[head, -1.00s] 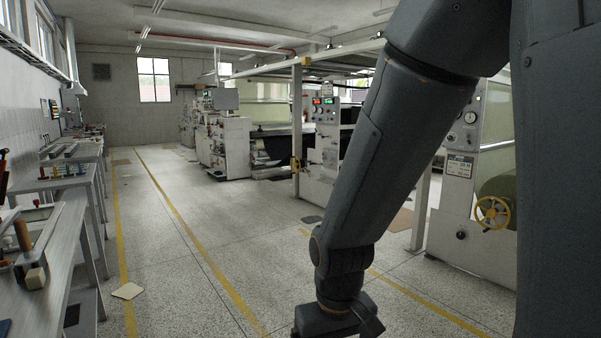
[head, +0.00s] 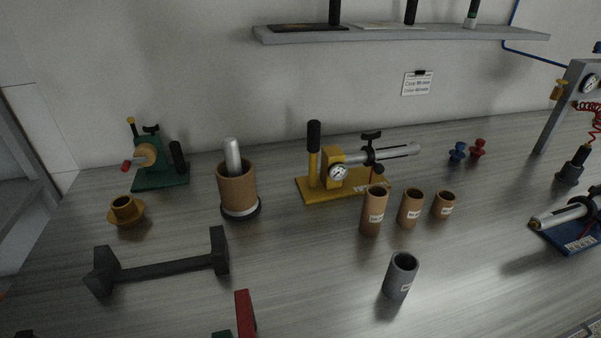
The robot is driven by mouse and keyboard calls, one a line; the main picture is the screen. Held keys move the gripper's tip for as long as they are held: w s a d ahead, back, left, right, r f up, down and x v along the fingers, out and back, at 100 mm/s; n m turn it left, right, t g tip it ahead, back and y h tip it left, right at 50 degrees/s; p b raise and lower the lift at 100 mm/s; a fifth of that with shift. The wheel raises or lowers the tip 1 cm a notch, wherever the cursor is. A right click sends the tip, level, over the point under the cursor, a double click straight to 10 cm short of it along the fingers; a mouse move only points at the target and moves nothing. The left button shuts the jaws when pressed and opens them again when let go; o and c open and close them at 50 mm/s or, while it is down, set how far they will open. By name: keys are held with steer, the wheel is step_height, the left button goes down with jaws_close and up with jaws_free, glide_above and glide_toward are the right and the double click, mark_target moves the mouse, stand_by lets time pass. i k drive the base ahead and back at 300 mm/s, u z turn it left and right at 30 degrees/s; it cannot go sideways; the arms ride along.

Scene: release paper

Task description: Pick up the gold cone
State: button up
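The gold cone (head: 125,211) stands on the grey workbench (head: 310,265) at the left of the head view. It is a short flanged piece with a wide rim low down and a hollow, dark top. Nothing touches it. My gripper is not in view, so its state does not show.
A green clamp device (head: 160,165) stands behind the cone. A dark cradle (head: 165,268) lies in front of it. A brown tube on a spindle (head: 238,185) and a yellow fixture (head: 345,182) stand to its right, with several cardboard tubes (head: 373,212) beyond. A shelf (head: 400,33) hangs above.

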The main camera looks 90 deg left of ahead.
mark_target(125, 212)
steer(key=u, duration=4.05)
steer(key=k, duration=0.5)
steer(key=u, duration=0.9)
steer(key=i, duration=0.55)
steer(key=z, duration=0.65)
steer(key=i, duration=0.5)
steer(key=z, duration=0.05)
